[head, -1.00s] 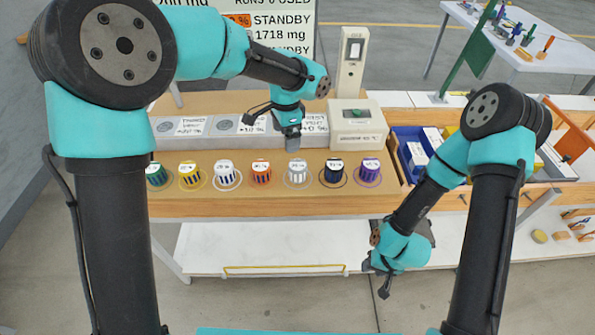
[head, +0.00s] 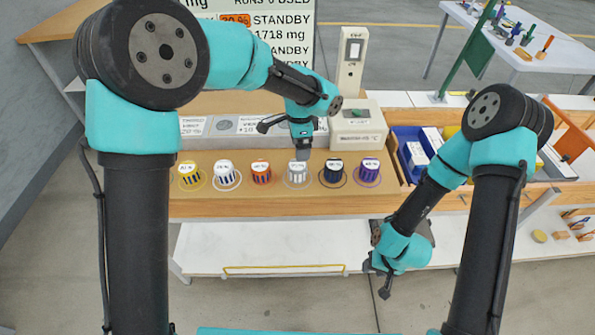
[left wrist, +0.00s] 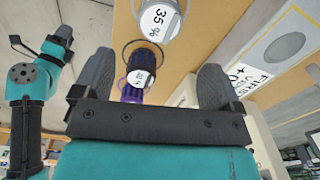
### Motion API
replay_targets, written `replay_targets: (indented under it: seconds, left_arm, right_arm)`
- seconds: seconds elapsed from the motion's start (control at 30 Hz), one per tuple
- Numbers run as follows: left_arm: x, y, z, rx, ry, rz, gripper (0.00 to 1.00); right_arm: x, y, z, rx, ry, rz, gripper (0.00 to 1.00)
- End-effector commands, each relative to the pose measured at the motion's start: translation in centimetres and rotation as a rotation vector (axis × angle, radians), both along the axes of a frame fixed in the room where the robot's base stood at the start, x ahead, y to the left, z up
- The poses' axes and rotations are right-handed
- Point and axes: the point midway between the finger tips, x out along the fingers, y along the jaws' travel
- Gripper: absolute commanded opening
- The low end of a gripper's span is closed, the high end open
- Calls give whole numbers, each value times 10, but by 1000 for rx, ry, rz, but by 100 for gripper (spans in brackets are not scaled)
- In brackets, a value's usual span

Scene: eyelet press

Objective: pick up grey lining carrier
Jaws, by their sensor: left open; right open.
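The grey lining carrier (head: 297,174), a small cup with a white top, stands upright in its ring on the wooden bench, fourth from the left among the visible carriers. My left gripper (head: 301,153) is open just above and behind it, overlapping its top edge in the head view; I see no grip on it. In the left wrist view a pale carrier (left wrist: 161,18) marked 35 shows at the top edge, beyond the two spread fingers (left wrist: 152,84). My right gripper (head: 378,281) is open and empty, low in front of the bench at the right.
A pale press box (head: 357,122) is behind. A blue bin (head: 405,160) stands right.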

Motion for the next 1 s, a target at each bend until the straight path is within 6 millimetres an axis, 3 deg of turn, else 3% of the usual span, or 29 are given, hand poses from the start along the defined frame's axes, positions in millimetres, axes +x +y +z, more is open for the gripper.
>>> replay_targets:
  seconds: [0.2,0.4,0.83,1.0]
  left_arm:
    - [-1,1,-39,1,3,0,91]
    - [0,1,-63,1,2,0,91]
    - [0,1,-68,0,0,0,91]
    - [-1,3,-84,1,2,2,91]
  right_arm:
    - [0,0,0,0,0,0,43]
    - [0,0,0,0,0,0,43]
    - [0,0,0,0,0,0,43]
    - [0,0,0,0,0,0,43]
